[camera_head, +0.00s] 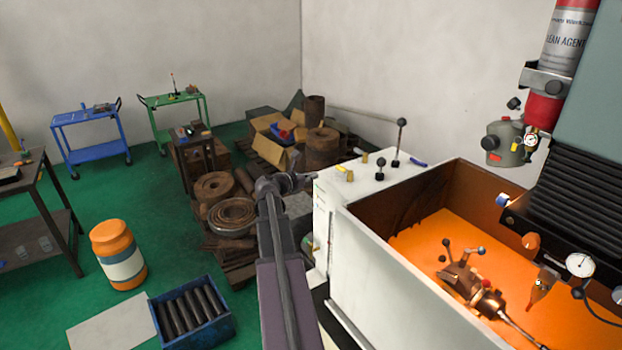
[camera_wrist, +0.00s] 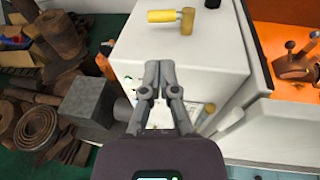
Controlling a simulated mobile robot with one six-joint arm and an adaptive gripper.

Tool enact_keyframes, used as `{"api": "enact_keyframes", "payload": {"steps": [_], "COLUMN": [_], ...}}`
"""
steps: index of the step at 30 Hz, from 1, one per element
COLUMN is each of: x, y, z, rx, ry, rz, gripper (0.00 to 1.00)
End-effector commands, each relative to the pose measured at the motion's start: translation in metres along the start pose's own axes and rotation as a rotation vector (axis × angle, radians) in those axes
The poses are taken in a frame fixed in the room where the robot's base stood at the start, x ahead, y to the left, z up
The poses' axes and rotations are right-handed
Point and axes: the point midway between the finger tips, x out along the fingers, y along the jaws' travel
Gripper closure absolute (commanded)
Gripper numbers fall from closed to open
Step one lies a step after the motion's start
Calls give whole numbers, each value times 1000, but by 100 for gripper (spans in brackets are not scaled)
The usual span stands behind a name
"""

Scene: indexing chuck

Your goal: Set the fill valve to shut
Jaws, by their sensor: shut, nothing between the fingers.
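My gripper (camera_wrist: 157,68) is shut and empty, its two fingertips together in the wrist view. It shows over the front part of the white machine cabinet (camera_wrist: 208,65). In the head view my gripper (camera_head: 312,177) is at the cabinet's left edge, beside its top. I cannot make out for certain which part is the fill valve. Small fittings on the cabinet's face (camera_wrist: 207,108) show just right of my fingers, partly hidden by them. Two black-knobbed levers, a short one (camera_head: 381,166) and a tall one (camera_head: 398,142), stand on the cabinet top (camera_head: 362,190).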

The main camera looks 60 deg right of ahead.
Motion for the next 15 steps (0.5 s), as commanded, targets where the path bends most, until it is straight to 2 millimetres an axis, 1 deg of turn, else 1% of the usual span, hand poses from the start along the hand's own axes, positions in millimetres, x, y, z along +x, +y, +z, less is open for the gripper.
{"api": "enact_keyframes", "payload": {"steps": [1,15], "x": [9,79], "y": [1,2], "z": [-1,-1], "rx": [0,0], "ry": [0,0], "rz": [-1,0], "gripper": [100,100]}}
